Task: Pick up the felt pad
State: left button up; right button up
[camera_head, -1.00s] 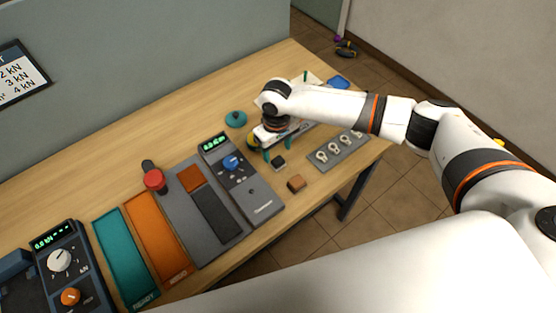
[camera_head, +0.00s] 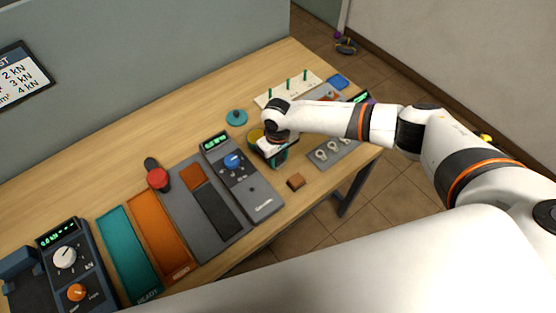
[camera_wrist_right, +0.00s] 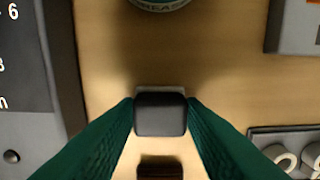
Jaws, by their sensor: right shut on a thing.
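The felt pad appears to be the small dark grey block in the right wrist view (camera_wrist_right: 160,114). It sits between the two green fingertips of my right gripper (camera_wrist_right: 160,117), with a finger against each side. In the head view the right gripper (camera_head: 279,160) points down at the table, right of the grey device with the blue knob, and its hand and fingers hide the pad. I cannot tell whether the pad still touches the table. My left gripper is not in view.
A brown block (camera_head: 296,182) lies close in front of the right gripper. The grey device (camera_head: 262,205) stands to its left and a grey tray with rings (camera_head: 318,166) to its right. A teal lidded item (camera_head: 236,118) and a board with green pegs (camera_head: 268,100) stand behind.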

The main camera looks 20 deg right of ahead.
aim_at(278, 158)
notch_tip(278, 158, up, 10)
jog(key=b, duration=0.2)
jog(key=o, duration=0.4)
jog(key=c, duration=0.3)
